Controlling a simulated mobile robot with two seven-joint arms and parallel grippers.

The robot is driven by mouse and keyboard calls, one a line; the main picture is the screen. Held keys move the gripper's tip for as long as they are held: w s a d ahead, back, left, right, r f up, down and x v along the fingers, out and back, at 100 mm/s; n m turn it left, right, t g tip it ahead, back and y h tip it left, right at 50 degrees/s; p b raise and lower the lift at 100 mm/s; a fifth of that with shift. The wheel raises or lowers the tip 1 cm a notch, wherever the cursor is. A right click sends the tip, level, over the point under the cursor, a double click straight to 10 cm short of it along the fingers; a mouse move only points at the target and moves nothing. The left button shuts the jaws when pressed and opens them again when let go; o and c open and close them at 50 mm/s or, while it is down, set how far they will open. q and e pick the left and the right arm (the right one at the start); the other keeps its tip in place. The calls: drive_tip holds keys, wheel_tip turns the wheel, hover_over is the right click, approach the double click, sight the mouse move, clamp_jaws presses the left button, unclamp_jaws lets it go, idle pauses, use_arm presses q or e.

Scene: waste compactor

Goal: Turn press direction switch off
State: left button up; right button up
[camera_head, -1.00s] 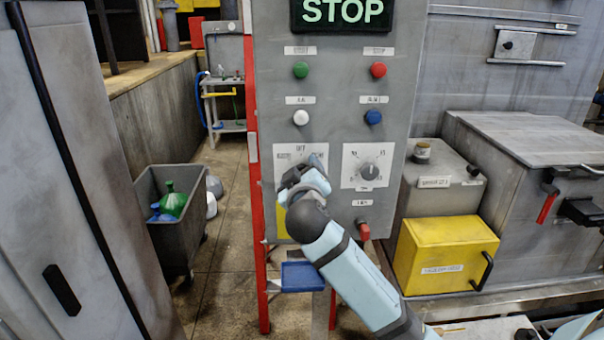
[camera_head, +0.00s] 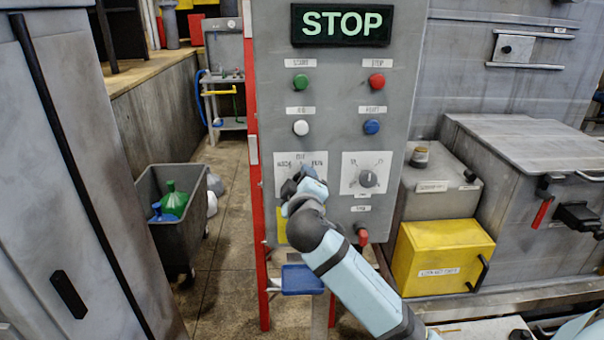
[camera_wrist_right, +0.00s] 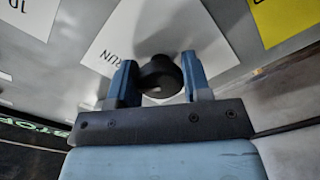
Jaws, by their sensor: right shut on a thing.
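The press direction switch is a black round knob (camera_wrist_right: 158,76) on a white label plate on the grey control panel. The plate (camera_head: 283,160) shows in the head view with small markings; "RUN" is legible in the right wrist view. My right gripper (camera_wrist_right: 160,82) has its two blue fingers on either side of the knob and is shut on it. In the head view my right gripper (camera_head: 303,178) covers the knob, so its pointing direction is hidden. My left gripper is not in view.
A second dial (camera_head: 368,179) sits just right of the switch. Green (camera_head: 300,81), red (camera_head: 376,81), white (camera_head: 301,128) and blue (camera_head: 372,127) buttons are above, under a lit STOP sign (camera_head: 342,25). A red knob (camera_head: 362,237) is lower right, near my arm.

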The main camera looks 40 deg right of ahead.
drive_tip(key=n+p, duration=0.2)
drive_tip(key=shift+r+n+p, duration=0.25)
drive_tip(key=shift+n+p, duration=0.1)
drive_tip(key=shift+n, duration=0.05)
drive_tip(key=shift+f+n+p, duration=0.1)
drive_tip(key=shift+n+p, duration=0.8)
drive_tip(key=shift+n, duration=0.2)
drive_tip(key=shift+n+p, duration=0.35)
drive_tip(key=shift+n, duration=0.35)
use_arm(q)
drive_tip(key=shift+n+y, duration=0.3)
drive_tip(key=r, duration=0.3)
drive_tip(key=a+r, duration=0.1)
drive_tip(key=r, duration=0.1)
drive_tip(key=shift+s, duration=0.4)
use_arm(e)
drive_tip(key=shift+f, duration=0.1)
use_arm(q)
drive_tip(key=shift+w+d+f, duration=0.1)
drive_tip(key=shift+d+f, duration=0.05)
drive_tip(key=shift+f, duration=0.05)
use_arm(e)
drive_tip(key=shift+n, duration=0.3)
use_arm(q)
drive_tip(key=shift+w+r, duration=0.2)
use_arm(e)
drive_tip(key=o, duration=0.9)
drive_tip(key=shift+s, duration=0.1)
